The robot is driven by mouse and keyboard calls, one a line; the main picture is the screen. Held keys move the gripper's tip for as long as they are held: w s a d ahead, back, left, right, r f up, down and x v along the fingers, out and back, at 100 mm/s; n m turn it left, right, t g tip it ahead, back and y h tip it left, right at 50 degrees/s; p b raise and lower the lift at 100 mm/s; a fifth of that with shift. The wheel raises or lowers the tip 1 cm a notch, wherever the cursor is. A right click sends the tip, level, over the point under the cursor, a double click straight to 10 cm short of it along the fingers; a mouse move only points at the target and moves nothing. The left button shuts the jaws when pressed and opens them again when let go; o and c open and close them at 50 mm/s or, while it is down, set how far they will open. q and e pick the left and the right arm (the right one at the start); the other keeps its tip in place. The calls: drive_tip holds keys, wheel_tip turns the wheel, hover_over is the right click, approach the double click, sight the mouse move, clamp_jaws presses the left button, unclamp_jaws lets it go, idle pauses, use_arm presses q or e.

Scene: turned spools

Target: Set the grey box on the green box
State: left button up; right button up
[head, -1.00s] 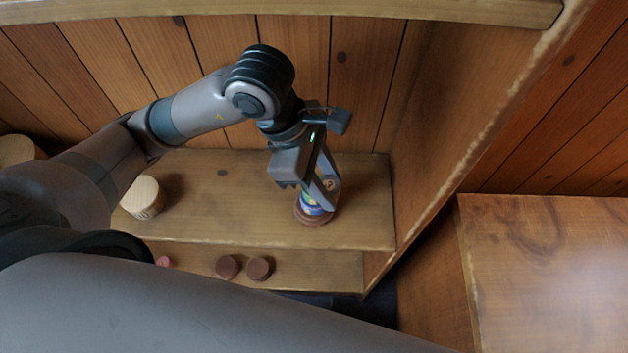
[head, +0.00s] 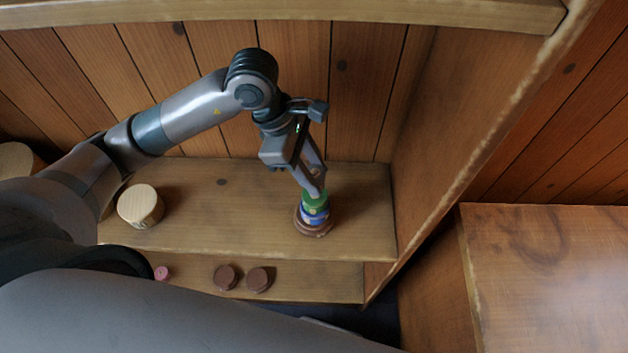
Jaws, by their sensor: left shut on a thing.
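A small stack stands on the upper shelf board near its right end. Its green box (head: 314,198) is on top, with a blue piece (head: 314,215) below and a round brown piece (head: 312,229) at the bottom. My left gripper (head: 315,188) comes down from the upper left, with its fingertips right at the top of the green box. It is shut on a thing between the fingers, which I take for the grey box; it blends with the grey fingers. I cannot tell whether it touches the green box. My right gripper is not in view.
A pale wooden round (head: 140,205) stands at the left of the upper shelf (head: 230,220). Two brown rounds (head: 226,277) and a small pink piece (head: 162,273) are on the lower shelf. A side wall (head: 440,140) rises close right of the stack.

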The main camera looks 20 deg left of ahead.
use_arm(q)
drive_tip(key=shift+f+p, duration=0.85)
drive_tip(key=shift+f, duration=1.1)
drive_tip(key=shift+f, duration=0.15)
drive_tip(key=o, duration=1)
drive_tip(key=shift+o, duration=0.2)
drive_tip(key=shift+r, duration=0.2)
